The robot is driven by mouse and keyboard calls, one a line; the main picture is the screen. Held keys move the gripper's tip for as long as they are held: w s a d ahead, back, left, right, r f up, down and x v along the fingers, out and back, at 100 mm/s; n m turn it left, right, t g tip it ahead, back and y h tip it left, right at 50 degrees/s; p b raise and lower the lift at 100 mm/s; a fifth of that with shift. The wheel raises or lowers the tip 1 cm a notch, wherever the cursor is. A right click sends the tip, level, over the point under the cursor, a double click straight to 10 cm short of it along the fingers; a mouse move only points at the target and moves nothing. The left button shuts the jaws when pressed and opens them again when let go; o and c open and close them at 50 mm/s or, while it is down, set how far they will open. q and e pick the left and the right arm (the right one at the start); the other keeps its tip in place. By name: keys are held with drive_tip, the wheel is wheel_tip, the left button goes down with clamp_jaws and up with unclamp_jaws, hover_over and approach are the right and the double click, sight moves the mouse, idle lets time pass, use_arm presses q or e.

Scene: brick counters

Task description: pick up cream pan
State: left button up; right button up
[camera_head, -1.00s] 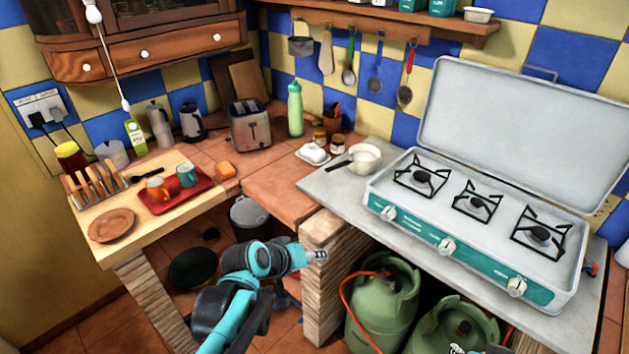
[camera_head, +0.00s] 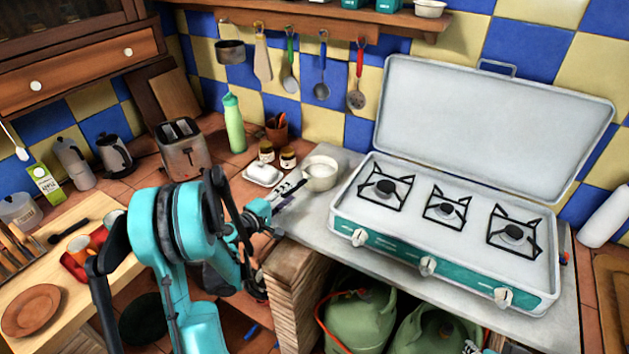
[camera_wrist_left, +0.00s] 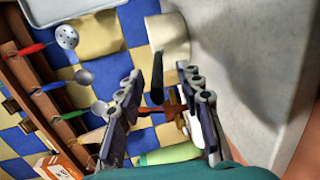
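The cream pan (camera_head: 320,174) sits on the grey counter just left of the stove. In the left wrist view its cream bowl (camera_wrist_left: 168,36) is beyond the fingertips, and its dark handle (camera_wrist_left: 157,82) points back between the fingers. My left gripper (camera_head: 287,192) is at the pan's left, by the handle, which it partly hides in the head view. In the left wrist view the left gripper (camera_wrist_left: 160,80) is open, its fingers on either side of the handle with gaps. Only a small piece of my right gripper (camera_head: 472,347) shows at the bottom edge.
The stove (camera_head: 445,275) with its raised lid is right of the pan. A white butter dish (camera_head: 263,174), small jars (camera_head: 288,159) and a green bottle (camera_head: 234,124) stand behind and left. A toaster (camera_head: 183,150) is farther left. Utensils hang on the wall above.

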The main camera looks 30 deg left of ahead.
sight(306, 180)
use_arm(q)
drive_tip(key=b+x, duration=0.1)
drive_tip(key=x, duration=0.3)
drive_tip(key=shift+w+d, duration=0.15)
drive_tip(key=shift+w, duration=0.25)
drive_tip(key=shift+r, duration=0.1)
clamp_jaws()
drive_tip(key=shift+r, duration=0.1)
